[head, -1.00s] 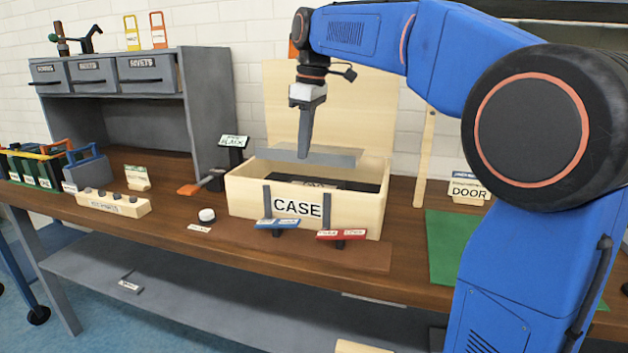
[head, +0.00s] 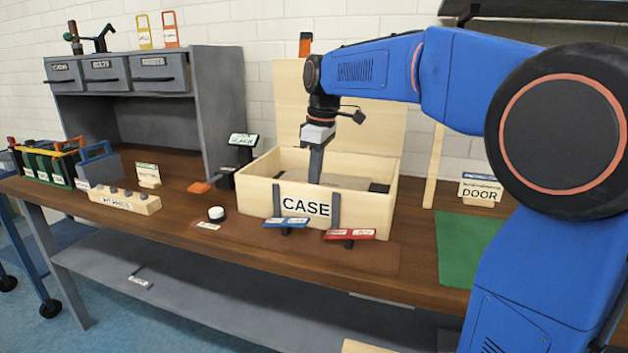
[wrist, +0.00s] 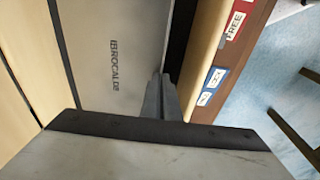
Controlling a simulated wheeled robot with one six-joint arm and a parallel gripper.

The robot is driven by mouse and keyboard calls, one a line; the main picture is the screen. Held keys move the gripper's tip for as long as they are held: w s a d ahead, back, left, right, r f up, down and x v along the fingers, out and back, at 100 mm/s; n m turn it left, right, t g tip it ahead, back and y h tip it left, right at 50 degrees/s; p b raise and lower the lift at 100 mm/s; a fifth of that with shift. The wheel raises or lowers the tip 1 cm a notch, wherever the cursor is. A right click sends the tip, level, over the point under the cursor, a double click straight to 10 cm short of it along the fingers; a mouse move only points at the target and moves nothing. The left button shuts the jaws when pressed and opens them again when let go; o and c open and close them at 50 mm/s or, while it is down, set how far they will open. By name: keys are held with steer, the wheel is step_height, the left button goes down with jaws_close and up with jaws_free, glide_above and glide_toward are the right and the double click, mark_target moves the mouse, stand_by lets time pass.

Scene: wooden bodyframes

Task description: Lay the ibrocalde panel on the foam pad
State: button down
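The grey ibrocalde panel (head: 345,182) lies flat inside the open wooden case (head: 350,210), below its rim. In the wrist view the panel (wrist: 115,65) shows its printed name. My gripper (head: 316,180) reaches down into the case, its fingers close together at the panel; in the wrist view the fingers (wrist: 160,100) meet at the panel's edge. The dark foam pad (head: 379,187) shows beside the panel; most of it is hidden under the panel. I cannot tell whether the panel touches the pad.
A white-topped button (head: 216,214) and a label block (head: 125,202) are to the left. A green mat (head: 468,245) lies right. The case's lid stands upright behind.

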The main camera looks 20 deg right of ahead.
steer(key=c, duration=2.5)
jaws_free()
steer(key=shift+f, duration=0.1)
steer(key=o, duration=0.5)
steer(key=shift+c, duration=0.2)
step_height(320, 180, up, 12)
steer(key=d, duration=0.1)
steer(key=shift+s, duration=0.45)
steer(key=shift+s, duration=0.1)
